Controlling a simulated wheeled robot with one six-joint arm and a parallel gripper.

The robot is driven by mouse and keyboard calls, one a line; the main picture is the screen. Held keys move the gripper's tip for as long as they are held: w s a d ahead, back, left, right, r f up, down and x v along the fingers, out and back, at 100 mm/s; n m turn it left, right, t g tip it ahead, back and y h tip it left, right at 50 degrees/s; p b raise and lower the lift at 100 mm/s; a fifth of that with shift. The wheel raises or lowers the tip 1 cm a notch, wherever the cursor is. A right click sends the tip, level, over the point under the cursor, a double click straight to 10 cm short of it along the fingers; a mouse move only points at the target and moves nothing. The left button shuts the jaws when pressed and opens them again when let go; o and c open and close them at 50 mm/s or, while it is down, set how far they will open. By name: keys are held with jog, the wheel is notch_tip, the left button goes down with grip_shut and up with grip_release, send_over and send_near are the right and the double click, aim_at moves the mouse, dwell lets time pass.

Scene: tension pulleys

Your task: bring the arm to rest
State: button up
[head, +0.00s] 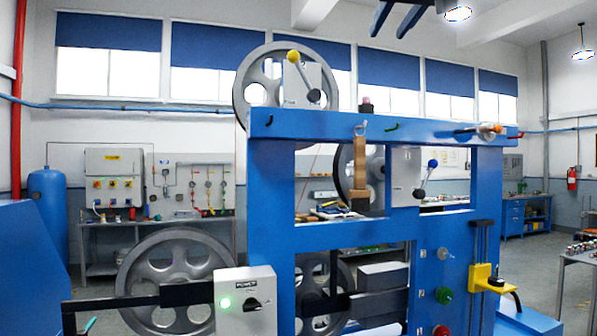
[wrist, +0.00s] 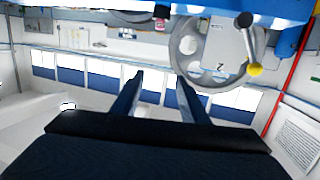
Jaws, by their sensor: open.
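My gripper (head: 387,35) hangs in at the top edge of the head view, above the blue machine frame (head: 330,125). Its two dark fingers are apart, with nothing between them. In the wrist view the gripper (wrist: 159,73) also shows open and empty. That view looks upside down, with windows beyond the fingers. The grey top pulley (wrist: 183,48) and a lever with a yellow knob (wrist: 254,70) are near the right finger in the picture; I see no contact. The rest of my arm is out of the head view.
In the head view, the frame carries a yellow-knobbed lever (head: 293,56), a blue-knobbed lever (head: 432,163), a hanging brush (head: 360,170) and a screwdriver (head: 488,129). A power box (head: 246,303) with a green light stands at lower left. The air around the gripper looks clear.

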jog(key=w+f+g+b, duration=0.3)
jog(key=f+g, duration=0.1)
jog(key=f, duration=2)
jog(key=w+f+g+b, duration=0.2)
jog(key=f+g+b, duration=0.1)
jog(key=f, duration=2.1)
jog(key=s+f+m+g+h+b, duration=0.15)
jog(key=s+f, duration=0.25)
jog(key=f, duration=0.7)
jog(key=s+f+n+g+y+b, duration=0.15)
jog(key=s+f, duration=0.25)
jog(key=f, duration=0.7)
jog(key=s+f+g+h+b, duration=0.1)
jog(key=s+f+g+b, duration=0.2)
jog(key=s+f, duration=1.2)
notch_tip(320, 180, down, 4)
jog(key=shift+s+a+r+m+g, duration=0.15)
jog(key=shift+s+a+m+g, duration=0.2)
jog(key=shift+g, duration=0.55)
jog(key=shift+w+d, duration=0.1)
